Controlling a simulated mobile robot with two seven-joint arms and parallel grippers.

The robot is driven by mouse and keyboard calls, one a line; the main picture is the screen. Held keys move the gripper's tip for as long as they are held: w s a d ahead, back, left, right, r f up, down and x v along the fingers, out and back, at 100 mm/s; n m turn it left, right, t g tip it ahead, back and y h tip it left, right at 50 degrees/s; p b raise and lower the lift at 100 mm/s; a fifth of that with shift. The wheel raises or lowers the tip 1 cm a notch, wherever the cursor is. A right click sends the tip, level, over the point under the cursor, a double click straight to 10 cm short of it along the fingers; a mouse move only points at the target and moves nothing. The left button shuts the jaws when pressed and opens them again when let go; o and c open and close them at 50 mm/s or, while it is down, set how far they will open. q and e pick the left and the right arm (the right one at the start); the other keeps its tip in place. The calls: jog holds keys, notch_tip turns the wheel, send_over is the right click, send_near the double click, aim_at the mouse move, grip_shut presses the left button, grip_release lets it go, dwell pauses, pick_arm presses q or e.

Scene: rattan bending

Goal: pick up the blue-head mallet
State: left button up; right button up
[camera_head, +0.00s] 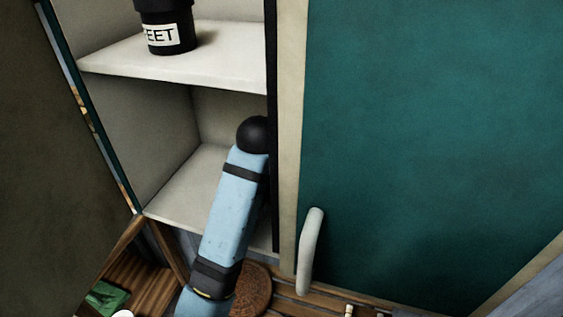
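I cannot make out a blue-head mallet for certain. A long light blue body (223,215) with dark bands and a black ball (254,134) at its top end leans in front of the open cupboard. It runs out of the bottom edge, and I cannot tell what it is. Neither of my grippers can be made out in this view.
The open cupboard has a pale upper shelf (165,62) with a black jar (168,30) and a lower shelf (172,203). A closed green door (430,130) with a white handle (311,252) is at right. A round brown thing (254,290) sits below.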

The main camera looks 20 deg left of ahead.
pick_arm(q)
jog(key=shift+f, duration=0.1)
dwell(0.3)
jog(key=c, duration=0.9)
grip_shut()
